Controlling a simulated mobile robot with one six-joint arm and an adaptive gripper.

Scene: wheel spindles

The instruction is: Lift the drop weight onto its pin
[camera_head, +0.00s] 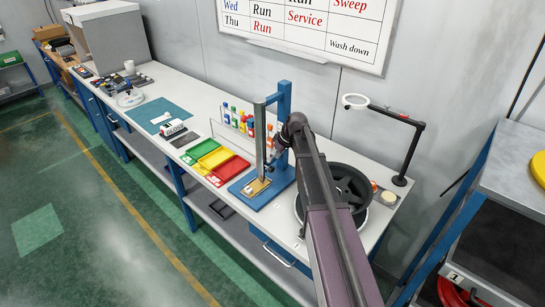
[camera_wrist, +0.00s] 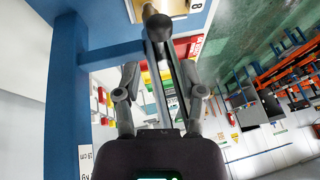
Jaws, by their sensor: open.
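The drop tester stands on the bench with a blue post (camera_head: 284,112), an upright metal guide (camera_head: 260,143) and a blue base (camera_head: 250,197). My gripper (camera_head: 276,160) is beside the guide, partly hidden by my arm. In the wrist view my gripper (camera_wrist: 162,88) is open, its fingers apart to either side of the metal guide (camera_wrist: 173,82). A dark round knob (camera_wrist: 158,28) shows beyond the fingertips, in front of the guide; it may belong to the drop weight. I see no grip on it. The pin cannot be made out.
Green, yellow and red trays (camera_head: 209,155) lie left of the tester, with several small bottles (camera_head: 240,118) behind.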

